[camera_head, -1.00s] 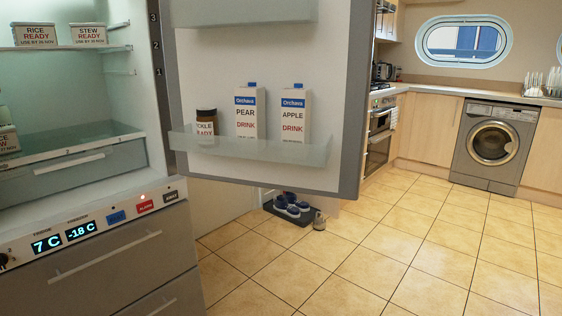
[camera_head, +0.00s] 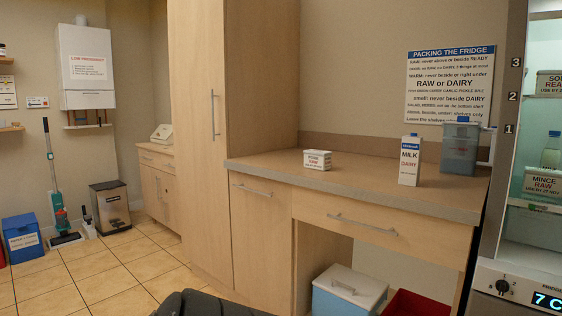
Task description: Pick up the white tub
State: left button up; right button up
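A small white tub (camera_head: 317,160) with dark and red lettering on its front sits upright on the wooden counter (camera_head: 262,166), left of the milk carton. Its label is too small to read surely. Neither of my grippers can be made out in this view. A dark shape at the bottom edge may be part of me.
A milk carton (camera_head: 409,160) and a grey-blue lidded container (camera_head: 459,148) stand on the counter's right part. A cool box (camera_head: 347,291) and red bin (camera_head: 415,303) sit below. Clear counter lies around the tub. Tiled floor is open at left.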

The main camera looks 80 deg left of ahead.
aim_at(318, 160)
jog(key=k+l+u, duration=0.1)
jog(key=u, duration=2.15)
jog(key=i+j, duration=0.25)
jog(key=i+j+z, duration=0.4)
jog(key=j, duration=0.25)
jog(key=i+j+z, duration=0.1)
jog(key=j+z, duration=0.15)
